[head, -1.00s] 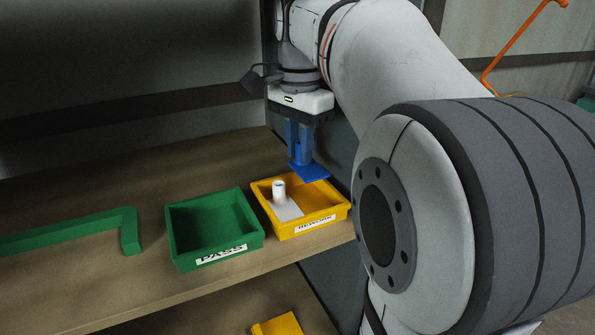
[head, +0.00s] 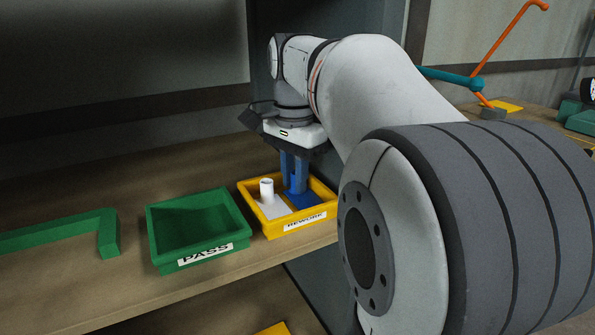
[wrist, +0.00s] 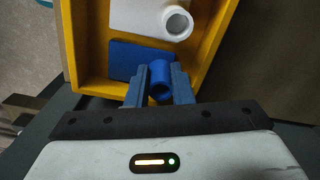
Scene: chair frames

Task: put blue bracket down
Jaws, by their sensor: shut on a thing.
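The blue bracket (head: 303,201) is a flat blue plate with an upright tube, and it is down inside the yellow REWORK tray (head: 291,228). My gripper (head: 296,185) is shut on the bracket's tube, with its fingers reaching into the tray. In the wrist view the fingers (wrist: 159,88) close on both sides of the blue tube, and the bracket's plate (wrist: 125,58) lies beside a white bracket. I cannot tell whether the plate touches the tray floor. The white bracket (head: 268,202) stands with its tube upright in the left part of the tray.
A green PASS tray (head: 200,250) stands just left of the yellow tray and looks empty. A green angled bar (head: 60,233) lies on the shelf (head: 130,285) further left. Part of a yellow thing (head: 273,329) shows below the shelf edge.

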